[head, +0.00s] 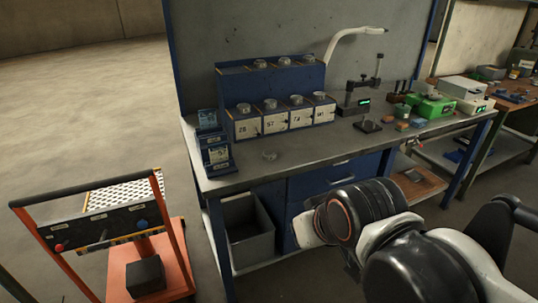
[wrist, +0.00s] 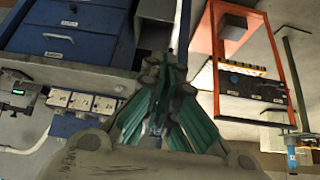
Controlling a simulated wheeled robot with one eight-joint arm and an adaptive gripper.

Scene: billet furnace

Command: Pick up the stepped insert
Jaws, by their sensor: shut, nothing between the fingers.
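A small pale grey piece (head: 270,156) lies alone on the bench top near its front edge in the head view. It may be the stepped insert, but it is too small to tell its shape. Several round metal pieces (head: 296,100) sit on top of the labelled boxes behind it, and more are on the upper shelf. My gripper (wrist: 157,128) shows in the wrist view with its green-sided fingers together and empty. In the head view my arm is in front of the bench at lower right, and the fingertips cannot be made out.
The blue workbench (head: 225,182) has a blue-framed card stand (head: 217,155) at left. A gauge stand (head: 366,105) and a green scale (head: 432,106) are to the right. An orange cart (head: 165,262) with a perforated top stands at lower left. A grey bin (head: 250,235) is under the bench.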

